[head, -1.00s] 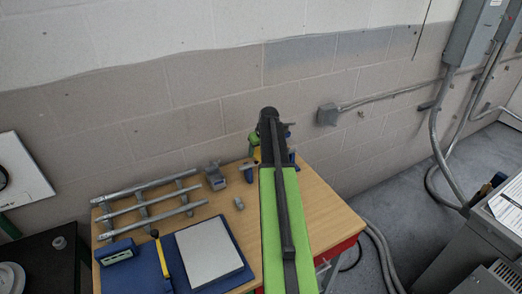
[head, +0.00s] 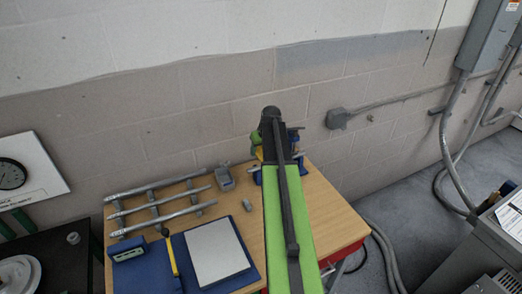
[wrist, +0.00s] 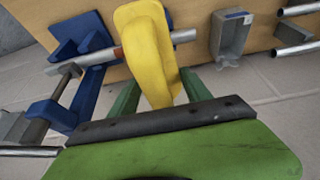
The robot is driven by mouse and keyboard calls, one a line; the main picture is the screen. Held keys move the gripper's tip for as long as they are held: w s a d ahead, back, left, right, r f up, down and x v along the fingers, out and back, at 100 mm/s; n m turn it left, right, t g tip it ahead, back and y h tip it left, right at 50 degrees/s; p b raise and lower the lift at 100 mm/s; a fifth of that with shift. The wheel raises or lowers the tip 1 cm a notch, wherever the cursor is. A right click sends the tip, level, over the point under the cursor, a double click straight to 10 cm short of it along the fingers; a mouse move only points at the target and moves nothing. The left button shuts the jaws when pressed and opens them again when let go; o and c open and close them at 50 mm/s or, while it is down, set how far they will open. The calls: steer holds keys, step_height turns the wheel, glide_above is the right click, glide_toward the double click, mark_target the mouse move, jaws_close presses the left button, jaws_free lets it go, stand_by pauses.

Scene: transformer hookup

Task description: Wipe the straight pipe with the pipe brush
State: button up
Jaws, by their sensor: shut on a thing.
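My gripper (wrist: 157,88) is shut on a yellow tool, which I take for the pipe brush (wrist: 145,40). Its green fingers stand on either side of the tool. A grey straight pipe (wrist: 184,37) runs behind the brush toward a blue holder (wrist: 88,45), with an orange-brown band beside the brush. I cannot tell whether the brush touches this pipe. In the head view my green arm hides most of this; a bit of the yellow brush (head: 259,153) and of the blue holder (head: 299,161) show at its end.
A rack with several grey pipes (head: 160,206), a grey bracket (head: 224,178), and a pale plate (head: 215,252) on a blue mat lie left of my arm on the wooden table (head: 325,215). A block wall stands behind. A grey cabinet (head: 500,250) is at the right.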

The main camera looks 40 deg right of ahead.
steer(key=shift+r+p, duration=0.9)
steer(key=shift+r, duration=0.45)
step_height(320, 180, up, 3)
steer(key=p, duration=0.3)
steer(key=shift+r, duration=0.15)
steer(key=shift+f, duration=0.25)
